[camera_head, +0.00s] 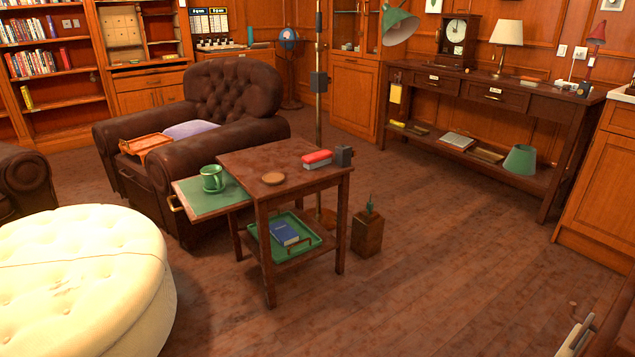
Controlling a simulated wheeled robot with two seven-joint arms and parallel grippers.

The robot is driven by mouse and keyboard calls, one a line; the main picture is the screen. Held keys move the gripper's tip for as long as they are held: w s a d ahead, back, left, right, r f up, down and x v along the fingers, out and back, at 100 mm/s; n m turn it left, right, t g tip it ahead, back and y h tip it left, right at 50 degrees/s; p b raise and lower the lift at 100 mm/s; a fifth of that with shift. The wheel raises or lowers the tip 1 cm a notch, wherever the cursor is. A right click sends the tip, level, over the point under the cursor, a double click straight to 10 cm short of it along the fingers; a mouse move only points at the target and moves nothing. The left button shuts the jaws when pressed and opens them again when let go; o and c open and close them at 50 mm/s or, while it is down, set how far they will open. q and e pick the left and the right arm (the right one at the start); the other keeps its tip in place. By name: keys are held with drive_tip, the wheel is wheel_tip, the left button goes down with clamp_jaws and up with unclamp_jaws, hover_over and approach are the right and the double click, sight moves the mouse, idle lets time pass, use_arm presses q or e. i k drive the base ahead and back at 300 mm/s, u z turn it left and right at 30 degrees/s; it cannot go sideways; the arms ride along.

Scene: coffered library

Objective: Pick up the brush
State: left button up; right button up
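I cannot pick out a brush for certain. A small red-topped block (317,157) with a paler side lies on the wooden side table (300,185); it may be a brush or a book. A dark upright block (343,156) stands right beside it. A thin teal piece (369,202) sticks up from a wooden box (367,232) on the floor right of the table; what it is I cannot tell.
The side table also bears a round coaster (273,179), a green mug (212,178) on a pull-out leaf, and a green tray (316,240) below with a blue book (284,233). A leather armchair (235,100), a cream ottoman (85,285) and a lamp pole (319,130) stand around.

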sight(312, 161)
drive_tip(key=u, duration=0.05)
drive_tip(key=i, duration=1.5)
drive_tip(key=z, duration=1.1)
drive_tip(key=i, duration=1.15)
drive_tip(key=u, duration=2.65)
